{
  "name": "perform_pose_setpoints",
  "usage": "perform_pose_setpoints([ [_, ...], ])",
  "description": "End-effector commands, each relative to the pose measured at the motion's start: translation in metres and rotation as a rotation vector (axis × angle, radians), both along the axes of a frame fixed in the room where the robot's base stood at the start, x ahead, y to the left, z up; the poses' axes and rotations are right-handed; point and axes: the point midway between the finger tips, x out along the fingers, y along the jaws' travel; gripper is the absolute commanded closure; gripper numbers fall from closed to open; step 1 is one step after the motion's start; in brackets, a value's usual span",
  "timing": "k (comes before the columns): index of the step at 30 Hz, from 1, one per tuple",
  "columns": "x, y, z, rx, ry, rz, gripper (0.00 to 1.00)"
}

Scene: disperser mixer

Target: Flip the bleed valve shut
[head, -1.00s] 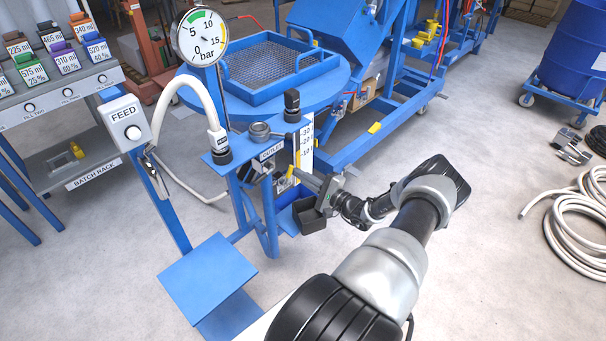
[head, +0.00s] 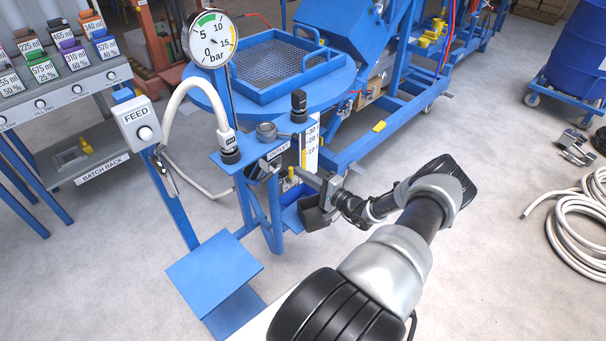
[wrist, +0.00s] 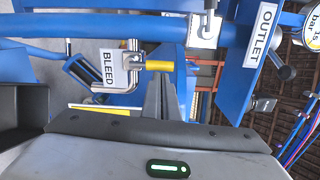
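The bleed valve is a small metal fitting with a yellow-sleeved lever (wrist: 158,66). It sits beside the white BLEED label (wrist: 108,67) in the wrist view. The lever lies sideways in that picture, its yellow end pointing right. My gripper (wrist: 163,80) has its two grey fingers together, with no visible gap between them. The fingertips are right at the yellow sleeve, and I cannot tell whether they touch it. In the head view my gripper (head: 299,172) is at the right side of the blue stand (head: 246,205), near the outlet; the valve is mostly hidden there.
The OUTLET label (wrist: 260,35) and a dark-knobbed lever (wrist: 281,70) are to the right in the wrist view. A pressure gauge (head: 209,40), white hose (head: 177,100) and FEED box (head: 138,122) are on the left. Floor right of my arm is clear up to coiled hose (head: 572,225).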

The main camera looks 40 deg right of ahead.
Motion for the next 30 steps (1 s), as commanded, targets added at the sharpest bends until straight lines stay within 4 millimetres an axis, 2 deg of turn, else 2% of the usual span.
perform_pose_setpoints([
  [12,0.001,0.000,-0.001,0.001,-0.001,0.005,1.00],
  [20,0.004,-0.031,-0.007,-0.005,-0.001,0.012,1.00],
  [21,-0.009,-0.032,0.001,0.001,0.002,0.009,1.00],
  [30,-0.073,-0.040,0.001,0.001,0.000,0.009,1.00],
])
